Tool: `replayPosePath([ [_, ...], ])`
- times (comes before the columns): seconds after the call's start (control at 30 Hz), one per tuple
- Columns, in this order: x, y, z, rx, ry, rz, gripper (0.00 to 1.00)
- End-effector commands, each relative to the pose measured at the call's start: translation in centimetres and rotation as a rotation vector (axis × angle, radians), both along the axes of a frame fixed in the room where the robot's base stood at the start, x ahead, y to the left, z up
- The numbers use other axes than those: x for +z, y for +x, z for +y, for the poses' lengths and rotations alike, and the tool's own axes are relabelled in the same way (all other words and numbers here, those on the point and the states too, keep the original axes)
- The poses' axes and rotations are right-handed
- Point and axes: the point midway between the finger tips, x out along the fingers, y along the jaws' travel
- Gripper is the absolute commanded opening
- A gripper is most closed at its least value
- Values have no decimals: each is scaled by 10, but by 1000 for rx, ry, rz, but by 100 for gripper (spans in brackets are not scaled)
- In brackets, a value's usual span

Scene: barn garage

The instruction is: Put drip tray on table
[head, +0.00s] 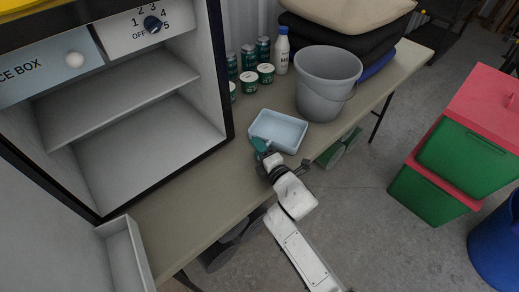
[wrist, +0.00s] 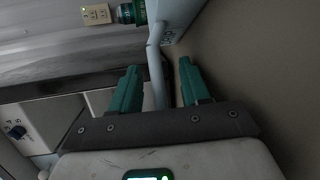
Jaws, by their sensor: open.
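The drip tray (head: 278,131) is a shallow light-blue rectangular tray. In the head view it appears to rest on the table (head: 185,205), in front of the grey bucket. My gripper (head: 262,146) is at the tray's near left corner, with its green fingers open. In the wrist view, a pale wall of the tray (wrist: 157,78) stands in the gap between the two open fingers of my gripper (wrist: 160,75). I cannot tell whether either finger touches it. Part of the tray's near left edge is hidden by the gripper.
An open ice box (head: 130,85) stands on the table at the left. The grey bucket (head: 326,88), several green cans (head: 249,80), a white bottle (head: 282,55) and stacked cushions (head: 345,38) are behind the tray. Red-lidded green bins (head: 465,150) stand at the right.

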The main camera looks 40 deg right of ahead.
Motion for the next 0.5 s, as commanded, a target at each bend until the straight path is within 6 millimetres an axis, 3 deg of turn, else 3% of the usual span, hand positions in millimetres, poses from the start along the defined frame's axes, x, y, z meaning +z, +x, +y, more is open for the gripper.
replayPosePath([
  [0.17,6,-20,5,2,1,1,46],
  [0.5,13,-80,17,1,-2,1,46],
])
